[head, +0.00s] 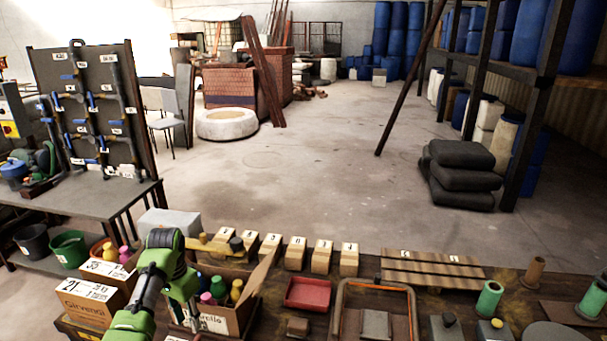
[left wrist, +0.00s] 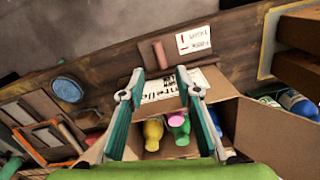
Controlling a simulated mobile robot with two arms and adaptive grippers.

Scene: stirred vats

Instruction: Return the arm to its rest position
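My left arm (head: 144,300) comes in from the lower left, bent over the bench, with its green gripper (head: 194,318) pointing down by the front of an open cardboard box (head: 240,318). In the left wrist view the two fingers of the left gripper (left wrist: 160,82) are spread apart with nothing held between them. Below and beyond them in that view is the open box (left wrist: 262,135), with a yellow bottle (left wrist: 153,134) and a pink-capped bottle (left wrist: 178,126) inside. The gripper partly hides the box and its bottles in the head view. My right gripper is not in view.
A labelled carton (head: 88,300) stands left of the arm. Right of the box are a red tray (head: 307,306), an orange-rimmed tray (head: 411,300) and a green cylinder (head: 489,299). Several numbered wooden blocks (head: 295,253) line the bench's back. The floor beyond is open.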

